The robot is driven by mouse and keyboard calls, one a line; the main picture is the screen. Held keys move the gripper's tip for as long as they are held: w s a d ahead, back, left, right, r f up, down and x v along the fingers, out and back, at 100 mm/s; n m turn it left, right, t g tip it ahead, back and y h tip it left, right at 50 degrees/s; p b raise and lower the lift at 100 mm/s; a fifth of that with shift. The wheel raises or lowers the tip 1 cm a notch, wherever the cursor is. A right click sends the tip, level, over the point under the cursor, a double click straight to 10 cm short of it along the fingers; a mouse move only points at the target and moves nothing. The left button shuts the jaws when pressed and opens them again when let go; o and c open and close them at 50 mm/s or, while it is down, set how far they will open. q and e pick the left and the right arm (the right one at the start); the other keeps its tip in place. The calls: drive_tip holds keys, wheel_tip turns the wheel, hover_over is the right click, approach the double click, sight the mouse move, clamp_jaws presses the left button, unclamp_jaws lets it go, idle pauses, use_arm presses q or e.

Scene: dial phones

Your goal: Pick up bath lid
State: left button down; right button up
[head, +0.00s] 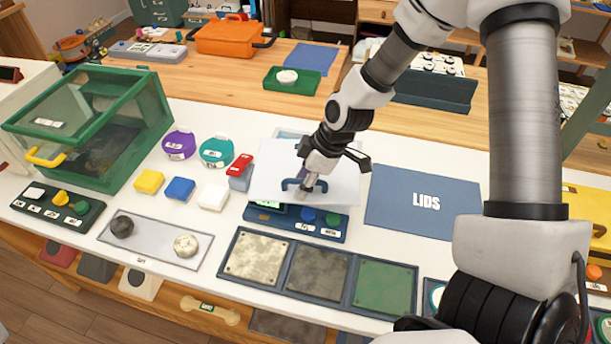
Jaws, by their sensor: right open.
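The bath lid appears to be the pale flat sheet (335,187) with a dark blue handle (290,184) in the middle of the white table. It lies over a blue-based unit (335,235) with buttons and hides most of it. My right gripper (307,189) reaches down from the upper right and is open at the handle. Its fingers overlap the handle in the picture, and I cannot tell whether they touch it. My left gripper is out of view.
A blue mat marked LIDS (400,205) lies bare to the right. A red-topped block (239,166) and a white block (213,197) stand close on the left. A tray of three textured tiles (318,275) lies in front. A green glass-sided box (95,130) stands far left.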

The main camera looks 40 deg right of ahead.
drive_tip(key=shift+s+r, duration=0.1)
drive_tip(key=shift+r, duration=0.05)
drive_tip(key=shift+c, duration=0.4)
clamp_jaws()
